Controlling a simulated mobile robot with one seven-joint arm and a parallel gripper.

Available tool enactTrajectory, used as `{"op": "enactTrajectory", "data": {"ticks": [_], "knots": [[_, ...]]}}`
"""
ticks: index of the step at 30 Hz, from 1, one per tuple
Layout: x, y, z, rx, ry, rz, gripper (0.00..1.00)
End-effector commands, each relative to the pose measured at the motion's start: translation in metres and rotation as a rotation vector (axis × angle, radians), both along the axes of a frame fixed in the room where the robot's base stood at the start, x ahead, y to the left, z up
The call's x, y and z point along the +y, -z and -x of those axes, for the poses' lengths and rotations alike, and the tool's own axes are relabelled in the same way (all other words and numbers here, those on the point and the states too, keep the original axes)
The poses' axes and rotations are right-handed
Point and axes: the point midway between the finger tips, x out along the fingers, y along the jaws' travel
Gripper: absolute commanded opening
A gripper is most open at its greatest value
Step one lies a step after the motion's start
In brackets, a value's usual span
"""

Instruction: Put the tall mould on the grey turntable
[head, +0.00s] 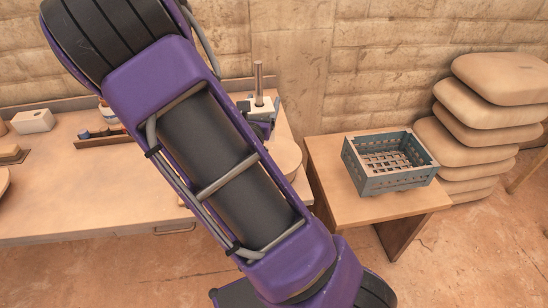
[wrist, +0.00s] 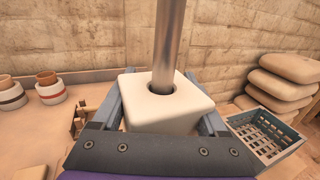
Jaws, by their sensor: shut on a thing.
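A white block with a round hole in its top, which I take to be the tall mould (wrist: 170,112), sits between the two fingers of my gripper (wrist: 156,82) in the wrist view. My gripper is shut on its sides. A bare metal rod (wrist: 167,45) rises upright out of the hole. In the head view, the mould (head: 262,106) and the rod (head: 258,76) show just right of my arm, near the wall, with my gripper (head: 261,110) around the block. What lies under the mould is hidden. I cannot make out the grey turntable in either view.
The long bench (head: 75,195) runs along the wall, with a low white block (head: 34,120) at its left. A pale round disc (head: 284,157) is partly behind my arm. A blue-grey crate (head: 389,162) stands on a side table, beside stacked sacks (head: 480,120). Two banded pots (wrist: 48,88) stand left.

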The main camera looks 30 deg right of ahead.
Motion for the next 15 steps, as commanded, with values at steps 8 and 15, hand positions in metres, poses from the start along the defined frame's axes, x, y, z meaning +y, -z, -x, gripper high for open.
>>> {"op": "enactTrajectory", "data": {"ticks": [8,15], "knots": [[-0.036,-0.011,0.004,0.005,0.036,0.008,0.00],[-0.037,0.029,0.005,0.005,0.038,0.009,0.00]]}}
